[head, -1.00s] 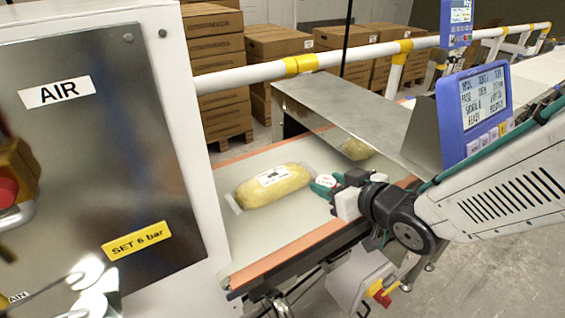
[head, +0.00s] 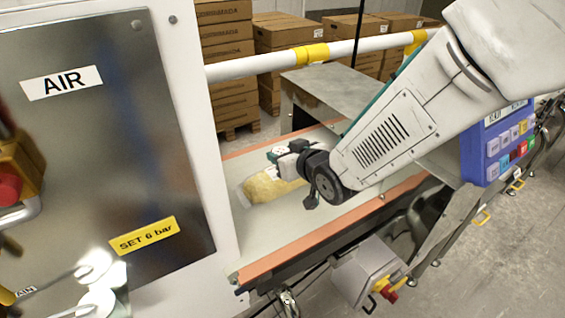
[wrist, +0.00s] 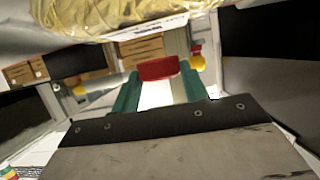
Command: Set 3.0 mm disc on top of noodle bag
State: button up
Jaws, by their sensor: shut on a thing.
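The noodle bag (head: 264,188), a clear pack of yellow noodles, lies on the pale belt. Its right part is hidden behind my gripper and arm in the head view. My gripper (head: 279,152) is over the far right part of the bag. In the wrist view the bag (wrist: 115,14) fills the top left. There my gripper's green fingers (wrist: 157,88) are shut on a small red-edged piece (wrist: 158,68), which looks like the 3.0 mm disc. It appears apart from the bag; the exact gap is hard to tell.
A metal hood (head: 335,88) stands at the belt's far right. A white rail with yellow joints (head: 314,54) runs behind the belt. The steel AIR cabinet (head: 90,130) is at the left and a blue control panel (head: 497,140) at the right. The near belt (head: 262,235) is clear.

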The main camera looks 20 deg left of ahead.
jog(key=shift+d+f, duration=0.2)
jog(key=shift+f, duration=0.35)
jog(key=shift+d+f, duration=0.15)
jog(key=shift+f, duration=0.35)
jog(key=shift+a+f, duration=0.15)
jog(key=shift+f, duration=0.25)
jog(key=shift+f, duration=0.1)
jog(key=o, duration=1)
jog(key=shift+s+r, duration=0.1)
jog(key=shift+r, duration=0.1)
jog(key=v, duration=1.2)
